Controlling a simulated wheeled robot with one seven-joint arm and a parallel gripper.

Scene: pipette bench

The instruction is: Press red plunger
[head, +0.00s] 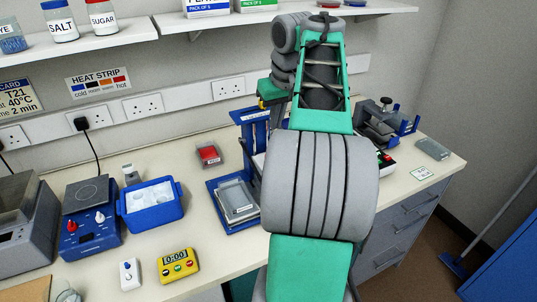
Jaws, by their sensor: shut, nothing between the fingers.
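I cannot make out a red plunger for certain. A small red part (387,158) shows on a device just right of my arm, but the arm covers most of that device. My arm fills the middle of the head view, rising from the bottom and bending over near the shelf. My gripper is hidden behind the arm, so I cannot see its fingers or what they are near. A blue stand (222,215) with clear plates (237,198) on its base is left of the arm and partly covered by it.
A red-topped box (208,155), a blue ice tray (152,225), a blue hot plate (90,237), a yellow timer (178,264) and a small white knobbed unit (129,274) stand on the left bench. A blue-and-grey apparatus (378,124) is at the back right. A shelf (180,20) overhangs the back.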

